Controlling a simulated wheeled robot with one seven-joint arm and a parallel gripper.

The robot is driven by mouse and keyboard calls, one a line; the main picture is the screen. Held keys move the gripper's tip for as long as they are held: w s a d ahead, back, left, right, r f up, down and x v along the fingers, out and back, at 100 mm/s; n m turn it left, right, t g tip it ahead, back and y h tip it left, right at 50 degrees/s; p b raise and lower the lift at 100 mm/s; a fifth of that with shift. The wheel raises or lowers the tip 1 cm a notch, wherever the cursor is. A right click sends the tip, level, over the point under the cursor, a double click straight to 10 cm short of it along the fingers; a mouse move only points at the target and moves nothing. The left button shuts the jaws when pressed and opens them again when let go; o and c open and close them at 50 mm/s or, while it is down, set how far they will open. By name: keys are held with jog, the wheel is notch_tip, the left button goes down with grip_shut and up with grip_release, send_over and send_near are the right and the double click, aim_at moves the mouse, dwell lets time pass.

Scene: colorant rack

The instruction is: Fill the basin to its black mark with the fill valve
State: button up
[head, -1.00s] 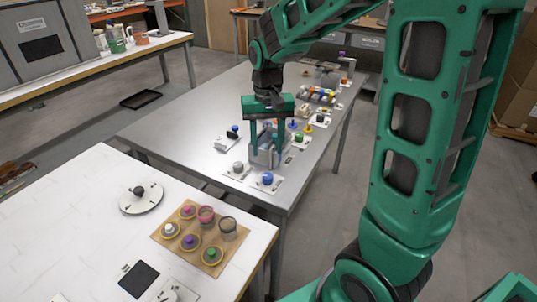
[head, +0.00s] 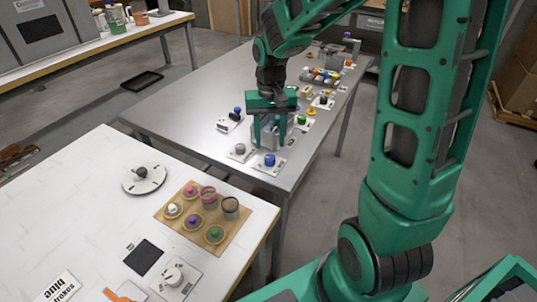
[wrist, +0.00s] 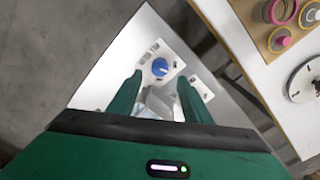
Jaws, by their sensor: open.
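A blue knob (head: 270,160) stands on a white plate near the close corner of the metal table; it also shows in the wrist view (wrist: 160,67). A grey knob (head: 240,149) on a second plate is to its left; I cannot tell which is labelled as the fill valve. A grey box-like vessel (head: 268,134), apparently the basin, is just behind them, partly hidden by my fingers. Its black mark and water level are not readable. My gripper (head: 269,145) is open, pointing down, its fingers over the vessel, and appears empty. In the wrist view the blue knob shows beyond the fingertips.
A white table (head: 80,215) in front holds a tan board (head: 180,226) with several coloured pots and a round dial plate (head: 143,180). Several coloured items stand farther back.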

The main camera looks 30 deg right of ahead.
aim_at(270, 157)
notch_tip(270, 157, down, 7)
jog(key=shift+r, duration=0.1)
jog(key=shift+c, duration=0.7)
jog(key=c, duration=0.9)
